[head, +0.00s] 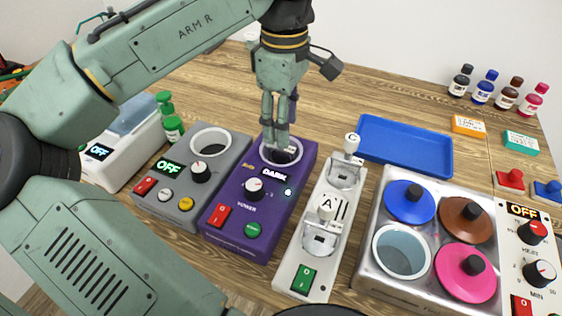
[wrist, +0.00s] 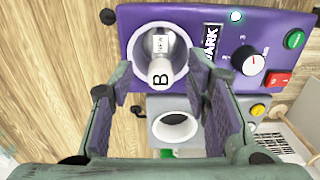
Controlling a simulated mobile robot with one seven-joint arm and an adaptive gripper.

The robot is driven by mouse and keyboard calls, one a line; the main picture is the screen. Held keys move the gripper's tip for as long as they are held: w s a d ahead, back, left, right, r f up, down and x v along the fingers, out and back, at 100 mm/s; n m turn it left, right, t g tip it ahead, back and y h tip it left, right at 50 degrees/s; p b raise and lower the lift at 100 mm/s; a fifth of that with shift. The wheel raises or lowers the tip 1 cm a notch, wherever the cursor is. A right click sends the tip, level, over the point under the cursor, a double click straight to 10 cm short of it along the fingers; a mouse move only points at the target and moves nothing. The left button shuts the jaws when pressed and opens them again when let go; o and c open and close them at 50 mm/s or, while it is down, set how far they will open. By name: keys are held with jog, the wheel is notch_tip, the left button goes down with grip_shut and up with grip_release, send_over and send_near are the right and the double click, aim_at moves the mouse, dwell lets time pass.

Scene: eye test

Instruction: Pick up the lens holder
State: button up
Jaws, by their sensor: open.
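A lens holder with a white handle marked B (wrist: 160,72) stands in the round well of the purple box (wrist: 195,38). In the head view the purple box (head: 238,230) shows DARK on its display, and my gripper hides most of its well. My gripper (head: 277,138) points down over that well. In the wrist view my gripper (wrist: 162,90) is open, its fingers apart with the B handle between or just beyond them; I cannot tell how deep. Two more holders, marked C (head: 351,143) and A (head: 326,205), sit in a white stand (head: 296,262).
A grey box (head: 160,204) reading OFF is left of the purple box. A metal unit (head: 365,270) with coloured lids is at the right. A blue tray (head: 440,152) lies behind it, empty. Small bottles (head: 483,93) stand at the back right. Bare wood lies behind the boxes.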

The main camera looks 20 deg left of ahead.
aim_at(281, 149)
jog(key=f+b, duration=0.2)
jog(key=f, duration=0.1)
jog(key=f+b, duration=0.1)
jog(key=shift+a+f, duration=0.2)
jog(key=shift+a, duration=0.05)
jog(key=shift+r, duration=0.1)
grip_shut()
dwell(0.4)
